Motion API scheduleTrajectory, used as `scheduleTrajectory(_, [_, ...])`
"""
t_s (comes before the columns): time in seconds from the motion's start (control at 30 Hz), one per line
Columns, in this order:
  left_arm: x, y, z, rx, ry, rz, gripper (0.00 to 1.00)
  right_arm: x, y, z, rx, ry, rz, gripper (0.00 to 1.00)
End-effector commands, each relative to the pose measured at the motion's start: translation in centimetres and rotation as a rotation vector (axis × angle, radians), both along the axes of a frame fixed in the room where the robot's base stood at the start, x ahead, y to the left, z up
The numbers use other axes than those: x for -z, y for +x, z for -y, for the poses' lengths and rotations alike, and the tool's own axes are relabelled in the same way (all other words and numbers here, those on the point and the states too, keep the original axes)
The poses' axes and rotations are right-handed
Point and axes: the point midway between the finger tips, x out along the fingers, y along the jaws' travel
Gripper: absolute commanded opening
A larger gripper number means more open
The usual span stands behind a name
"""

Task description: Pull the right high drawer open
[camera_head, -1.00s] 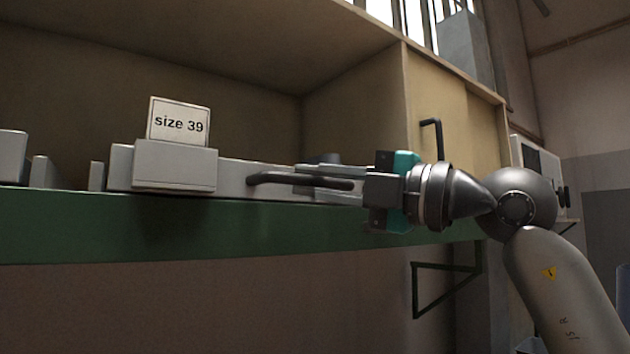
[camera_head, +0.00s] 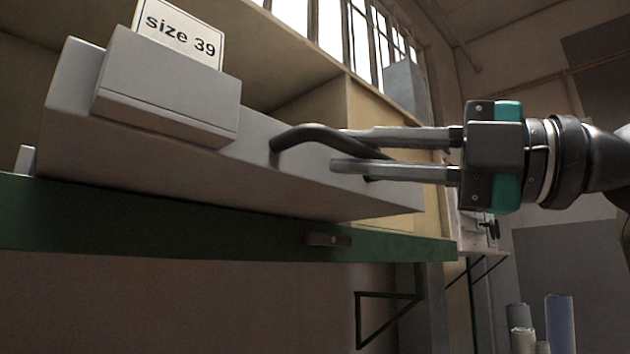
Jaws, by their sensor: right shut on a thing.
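The long light grey drawer (camera_head: 270,178) spans the left and middle of the head view and juts out over the green shelf edge. Its dark curved handle (camera_head: 305,134) is on the right part of its front. My right gripper (camera_head: 342,150) comes in from the right, with its two long fingers shut on the handle. Part of the handle is hidden between the fingers. My left gripper is out of view.
A card reading "size 39" (camera_head: 182,32) stands in a grey block (camera_head: 165,92) on the drawer front. The green shelf edge (camera_head: 160,222) runs below the drawer. A triangular bracket (camera_head: 385,296) hangs under it. Rolls (camera_head: 560,322) stand at the lower right.

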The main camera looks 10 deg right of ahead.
Motion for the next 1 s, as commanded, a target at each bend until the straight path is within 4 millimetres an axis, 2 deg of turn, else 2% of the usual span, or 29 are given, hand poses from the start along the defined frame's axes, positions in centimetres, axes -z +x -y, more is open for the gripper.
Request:
scheduleTrajectory(0.1, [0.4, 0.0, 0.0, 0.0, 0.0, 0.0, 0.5, 0.3, -1.4, 1.0, 0.002, -0.006, -0.004, 0.0])
scheduleTrajectory(0.3, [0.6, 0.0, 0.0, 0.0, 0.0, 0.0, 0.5, 0.2, -2.7, 1.9, -0.001, -0.005, -0.003, 0.0])
scheduleTrajectory(0.73, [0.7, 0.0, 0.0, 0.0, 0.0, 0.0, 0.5, 0.1, -3.0, 2.1, -0.002, -0.005, -0.004, 0.0])
scheduleTrajectory(0.77, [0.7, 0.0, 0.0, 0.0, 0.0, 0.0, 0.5, 0.1, -3.0, 2.1, -0.003, -0.005, -0.004, 0.18])
scheduleTrajectory(1.0, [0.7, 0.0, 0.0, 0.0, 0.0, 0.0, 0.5, 0.1, -3.0, 2.1, -0.002, -0.002, -0.002, 0.45])
